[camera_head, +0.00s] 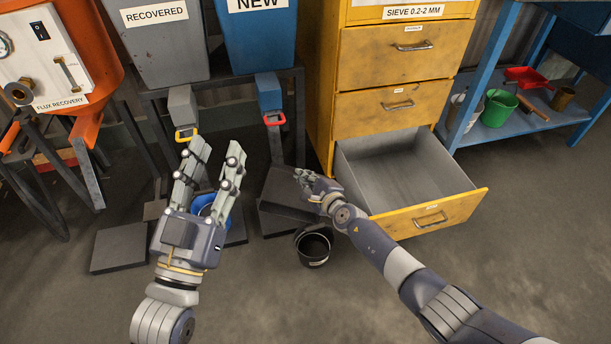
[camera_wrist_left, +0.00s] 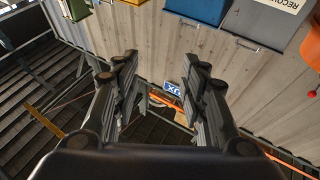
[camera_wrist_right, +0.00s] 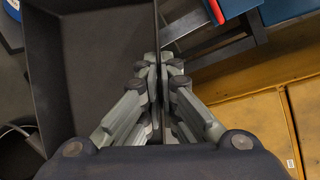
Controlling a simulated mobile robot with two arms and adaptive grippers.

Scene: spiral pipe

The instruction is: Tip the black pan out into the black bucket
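The black pan (camera_head: 280,187) is a dark rectangular tray below the bins in the head view. My right gripper (camera_head: 308,178) is at its right side. In the right wrist view the fingers (camera_wrist_right: 162,75) are closed on the wall of the pan (camera_wrist_right: 95,60). The pan's inside looks dark, and I cannot tell whether anything lies in it. My left gripper (camera_head: 216,147) is open and empty.
A blue bucket (camera_head: 207,205) stands behind my left gripper. The yellow cabinet's bottom drawer (camera_head: 405,175) is pulled out, beside my right arm. Grey (camera_head: 165,50) and blue (camera_head: 258,40) bins hang above. The front floor is clear.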

